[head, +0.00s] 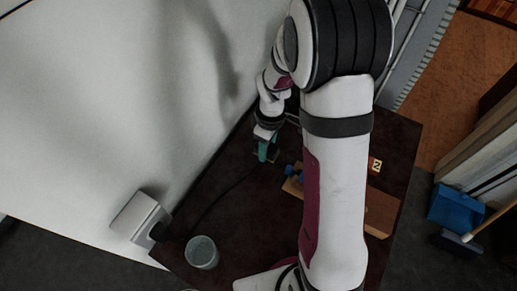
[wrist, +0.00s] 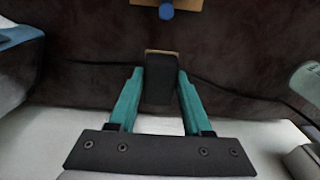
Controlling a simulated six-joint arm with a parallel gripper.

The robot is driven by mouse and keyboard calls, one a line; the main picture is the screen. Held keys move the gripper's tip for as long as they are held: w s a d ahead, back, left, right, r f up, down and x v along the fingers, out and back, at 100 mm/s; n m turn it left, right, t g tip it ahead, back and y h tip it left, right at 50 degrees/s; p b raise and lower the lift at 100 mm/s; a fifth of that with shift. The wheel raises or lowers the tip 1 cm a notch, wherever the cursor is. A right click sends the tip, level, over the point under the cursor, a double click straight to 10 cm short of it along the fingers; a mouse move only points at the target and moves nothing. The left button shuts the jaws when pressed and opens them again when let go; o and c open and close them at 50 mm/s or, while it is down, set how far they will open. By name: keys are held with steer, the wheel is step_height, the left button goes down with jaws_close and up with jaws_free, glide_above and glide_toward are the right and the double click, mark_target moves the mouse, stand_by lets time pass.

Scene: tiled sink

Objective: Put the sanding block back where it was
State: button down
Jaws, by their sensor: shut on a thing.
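The sanding block, a dark block with a tan edge (wrist: 160,84), sits between the teal fingers of my gripper (wrist: 156,95) in the wrist view. My gripper is shut on it, with a finger along each side. In the head view my gripper (head: 265,151) is over the dark tabletop (head: 235,215), close to the white wall. The block cannot be made out there, and I cannot tell whether it touches the tabletop.
A wooden piece with blue knobs (head: 291,172) lies right of my gripper; it also shows in the wrist view (wrist: 166,11). A dark cable (head: 222,193) runs along the table. A cup (head: 201,252) stands near the front. A brown block (head: 380,212) lies right, partly behind my arm.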

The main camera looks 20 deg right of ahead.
mark_target(257, 144)
steer(key=shift+w+a+f, duration=0.4)
steer(key=shift+a+f, duration=0.05)
steer(key=shift+a, duration=0.15)
steer(key=shift+w+a+f, duration=0.35)
steer(key=shift+a+f, duration=0.1)
steer(key=shift+a, duration=0.15)
step_height(257, 144, down, 3)
steer(key=shift+a+f, duration=0.1)
steer(key=shift+w+f, duration=0.1)
steer(key=shift+f, duration=0.3)
steer(key=shift+f, duration=0.15)
steer(key=shift+c, duration=1.7)
jaws_free()
